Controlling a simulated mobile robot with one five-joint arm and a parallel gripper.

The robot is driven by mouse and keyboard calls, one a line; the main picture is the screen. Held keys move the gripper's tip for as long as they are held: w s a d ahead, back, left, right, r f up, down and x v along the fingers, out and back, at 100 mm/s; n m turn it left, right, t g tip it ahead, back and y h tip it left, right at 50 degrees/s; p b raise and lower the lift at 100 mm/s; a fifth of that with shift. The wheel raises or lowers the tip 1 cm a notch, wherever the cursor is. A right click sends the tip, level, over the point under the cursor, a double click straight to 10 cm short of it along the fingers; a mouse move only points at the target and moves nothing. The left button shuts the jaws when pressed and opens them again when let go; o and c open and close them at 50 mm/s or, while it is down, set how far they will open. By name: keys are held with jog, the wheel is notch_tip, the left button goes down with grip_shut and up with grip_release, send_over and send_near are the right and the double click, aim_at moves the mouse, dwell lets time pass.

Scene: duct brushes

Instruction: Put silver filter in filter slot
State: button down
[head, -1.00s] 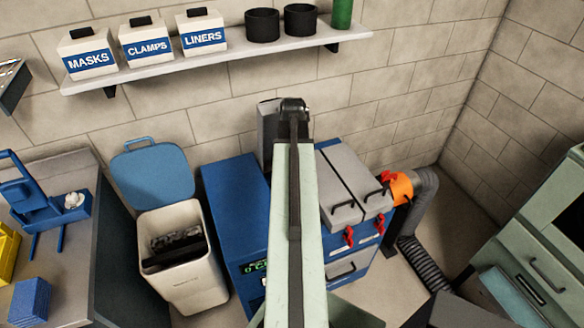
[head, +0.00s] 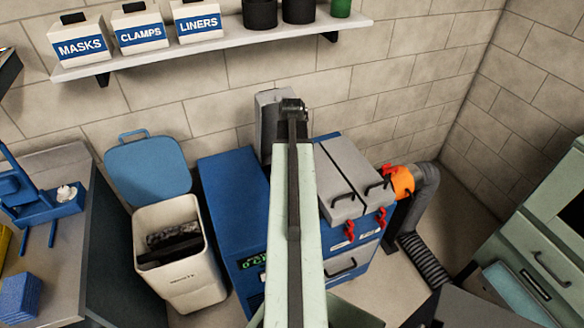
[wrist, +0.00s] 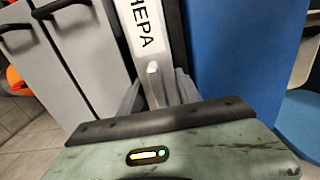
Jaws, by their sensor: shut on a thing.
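The silver filter (wrist: 143,32), a narrow pale piece lettered HEPA with a small white peg, runs up the middle of the wrist view. My gripper (wrist: 158,92) is shut on its lower end, with a grey finger on each side. In the head view my arm hides the gripper and the filter. The filter stands between a blue surface on the right and grey lids on the left in the wrist view. I cannot make out the filter slot or whether the filter touches its edges.
A blue cabinet (head: 228,195) and a machine with grey lids (head: 345,185) and red latches flank my arm. A grey upright box (head: 269,125) stands behind. An open white bin (head: 195,285) is at left. An orange-collared duct (head: 425,190) is at right. A shelf (head: 225,48) hangs above.

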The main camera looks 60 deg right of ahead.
jog(key=shift+f+b, duration=6.85)
jog(key=shift+f, duration=0.3)
jog(key=shift+s+a+f+b, duration=0.45)
jog(key=shift+f+b, duration=0.05)
jog(key=shift+b, duration=0.5)
jog(key=shift+s+a+b, duration=0.15)
jog(key=shift+s+b, duration=0.1)
jog(key=shift+b, duration=0.05)
jog(key=c, duration=0.7)
grip_release()
jog(key=shift+c, duration=0.2)
jog(key=shift+w+r+p, duration=0.4)
jog(key=shift+r+p, duration=0.3)
jog(key=shift+p, duration=0.45)
notch_tip(320, 180, up, 13)
jog(key=p, duration=1.3)
jog(key=shift+d, duration=0.4)
